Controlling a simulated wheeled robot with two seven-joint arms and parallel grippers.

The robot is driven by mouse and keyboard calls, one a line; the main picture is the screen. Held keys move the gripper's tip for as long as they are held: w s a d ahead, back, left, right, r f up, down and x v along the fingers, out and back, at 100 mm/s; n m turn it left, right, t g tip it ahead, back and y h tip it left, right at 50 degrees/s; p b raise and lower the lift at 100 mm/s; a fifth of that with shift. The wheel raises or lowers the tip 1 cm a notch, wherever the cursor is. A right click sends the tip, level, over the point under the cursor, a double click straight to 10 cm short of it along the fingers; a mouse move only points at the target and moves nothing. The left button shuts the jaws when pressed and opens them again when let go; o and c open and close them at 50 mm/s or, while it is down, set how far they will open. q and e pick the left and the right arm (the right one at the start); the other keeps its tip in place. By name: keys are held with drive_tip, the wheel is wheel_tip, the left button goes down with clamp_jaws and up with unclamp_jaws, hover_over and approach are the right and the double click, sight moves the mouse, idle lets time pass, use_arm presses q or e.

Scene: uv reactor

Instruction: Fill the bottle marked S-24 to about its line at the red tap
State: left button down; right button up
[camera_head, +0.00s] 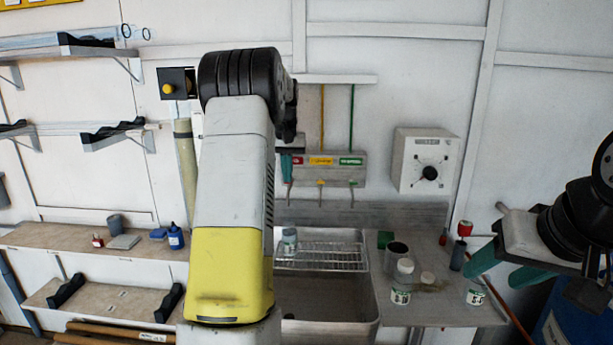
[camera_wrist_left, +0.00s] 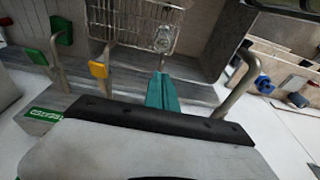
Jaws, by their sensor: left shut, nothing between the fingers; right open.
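A small clear bottle (camera_head: 289,241) stands on the wire rack (camera_head: 335,257) in the sink, below the red-labelled end of the tap panel (camera_head: 338,168). It also shows on the rack in the left wrist view (camera_wrist_left: 163,38). Its marking and liquid level are too small to read. My left gripper (camera_head: 288,170) is shut and empty, its teal fingertips close beside the red tap's label (camera_head: 298,160). In the left wrist view, the shut fingers (camera_wrist_left: 162,90) point toward the rack, beside a bent spout (camera_wrist_left: 237,80). The red handle is hidden. My right gripper (camera_head: 505,268) is open above the counter's right side.
The yellow tap (camera_wrist_left: 98,70) and green tap (camera_wrist_left: 37,57) are beside my left gripper. A dial box (camera_head: 425,160) hangs at right.

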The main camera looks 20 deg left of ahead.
use_arm(q)
wheel_tip(320, 180, up, 8)
drive_tip(key=s, duration=0.1)
drive_tip(key=shift+s+d+f, duration=0.2)
drive_tip(key=shift+s, duration=0.05)
drive_tip(key=shift+s, duration=0.1)
idle(0.8)
drive_tip(key=s+d+r+m+t+h, duration=0.1)
drive_tip(key=s+d+r, duration=0.1)
drive_tip(key=s+d, duration=0.45)
drive_tip(key=s+d+r+m+t+h, duration=0.15)
drive_tip(key=s+d, duration=0.25)
drive_tip(key=s, duration=0.6)
drive_tip(key=s+d+f, duration=0.4)
drive_tip(key=s, duration=0.4)
drive_tip(key=s+d+f+m+t, duration=0.1)
drive_tip(key=s+d+f, duration=0.2)
drive_tip(key=s, duration=0.6)
drive_tip(key=shift+d+f, duration=0.35)
drive_tip(key=shift+f, duration=0.3)
